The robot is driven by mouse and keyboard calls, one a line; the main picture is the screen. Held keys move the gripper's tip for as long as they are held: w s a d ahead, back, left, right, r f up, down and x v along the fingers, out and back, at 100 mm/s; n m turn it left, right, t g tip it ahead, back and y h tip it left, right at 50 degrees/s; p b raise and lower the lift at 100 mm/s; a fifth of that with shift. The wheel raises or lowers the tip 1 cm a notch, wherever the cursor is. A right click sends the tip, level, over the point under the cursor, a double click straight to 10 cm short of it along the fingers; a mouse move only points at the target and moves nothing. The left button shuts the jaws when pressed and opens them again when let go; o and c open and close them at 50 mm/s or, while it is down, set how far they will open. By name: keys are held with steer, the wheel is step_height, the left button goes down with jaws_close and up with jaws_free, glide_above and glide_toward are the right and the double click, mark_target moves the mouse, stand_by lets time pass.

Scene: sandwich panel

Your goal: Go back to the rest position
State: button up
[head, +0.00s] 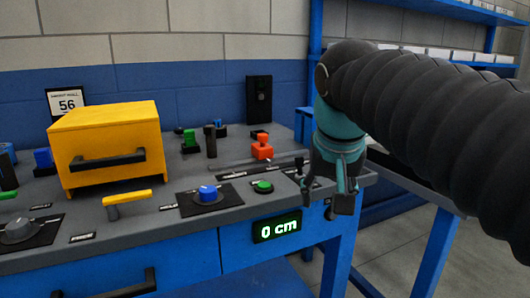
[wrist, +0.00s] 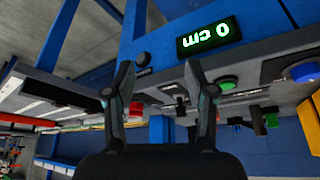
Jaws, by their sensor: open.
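My gripper (head: 334,196) hangs at the right front corner of the grey panel top (head: 165,200), fingers pointing down. In the wrist view my gripper (wrist: 158,80) shows its two fingers spread apart with nothing between them. A green button (head: 263,186) and a blue knob (head: 207,193) sit to its left on the panel. A red-orange slider handle (head: 262,147) stands behind the button. The display (head: 277,229) on the blue front reads 0 cm; it also shows upside down in the wrist view (wrist: 208,37).
A yellow box (head: 107,145) with a black handle, a yellow lever (head: 127,199) and a grey knob (head: 18,229) are on the left of the panel. A black wall box (head: 259,100) is behind. Blue shelving (head: 440,10) stands at right. Open floor shows at lower right.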

steer(key=s+d+f, duration=0.2)
steer(key=s+f, duration=0.4)
steer(key=f, duration=0.4)
steer(key=s+d+f+n, duration=0.1)
steer(key=s+d+f, duration=0.2)
steer(key=s+f, duration=0.3)
step_height(320, 180, down, 4)
steer(key=shift+s+d+r+t+y, duration=0.1)
steer(key=shift+s+d+t+y, duration=0.05)
steer(key=shift+t+y, duration=0.2)
steer(key=shift+c, duration=1.2)
